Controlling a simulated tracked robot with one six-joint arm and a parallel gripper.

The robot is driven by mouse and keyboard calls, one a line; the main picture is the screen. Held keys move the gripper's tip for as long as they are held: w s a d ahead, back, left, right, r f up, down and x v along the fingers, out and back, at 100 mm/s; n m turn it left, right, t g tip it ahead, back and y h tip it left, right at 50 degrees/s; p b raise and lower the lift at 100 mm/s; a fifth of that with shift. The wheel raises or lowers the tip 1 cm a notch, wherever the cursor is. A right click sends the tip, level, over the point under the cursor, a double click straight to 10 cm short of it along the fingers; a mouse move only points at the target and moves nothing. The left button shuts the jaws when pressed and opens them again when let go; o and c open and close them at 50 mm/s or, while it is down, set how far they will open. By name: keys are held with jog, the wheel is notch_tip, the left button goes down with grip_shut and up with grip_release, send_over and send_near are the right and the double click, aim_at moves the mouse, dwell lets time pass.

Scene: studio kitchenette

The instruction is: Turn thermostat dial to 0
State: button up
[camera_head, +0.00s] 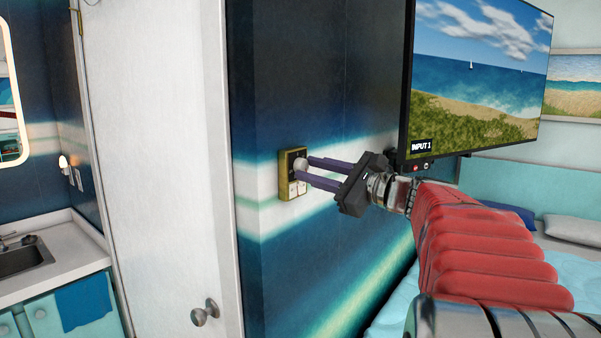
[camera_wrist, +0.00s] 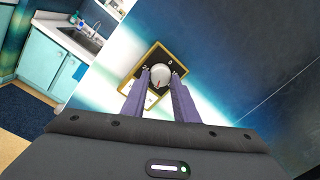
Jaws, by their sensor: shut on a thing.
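The thermostat is a small gold-framed panel (camera_head: 284,168) on the blue striped wall, with a round white dial (camera_head: 301,164) on its dark upper part and pale switches below. My gripper (camera_head: 304,169) reaches it from the right, its two purple fingers at the dial. In the wrist view the dial (camera_wrist: 160,72) sits between the fingertips of my gripper (camera_wrist: 161,78), which are shut on its sides. A red mark shows on the dial's lower part, and a 0 is printed on the panel (camera_wrist: 152,53) above it. The other markings are too small to read.
A television (camera_head: 475,85) hangs on the wall right of the panel, close above my arm. A white door (camera_head: 165,170) with a round knob (camera_head: 205,313) stands to the left. A bed (camera_head: 510,270) lies at the right, and a sink counter (camera_head: 60,250) at the far left.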

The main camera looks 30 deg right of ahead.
jog(key=n+y, duration=0.1)
jog(key=n, duration=0.6)
jog(key=shift+n, duration=0.4)
jog(key=n, duration=0.8)
jog(key=shift+d+n, duration=0.1)
jog(key=shift+n, duration=0.3)
jog(key=n, duration=0.4)
jog(key=shift+g+y, duration=0.3)
jog(key=shift+g, duration=0.1)
jog(key=n, duration=0.4)
jog(key=shift+r, duration=0.1)
jog(key=n, duration=0.4)
jog(key=shift+r+n+g, duration=0.1)
jog(key=shift+n+g, duration=0.3)
jog(key=shift+n, duration=1.7)
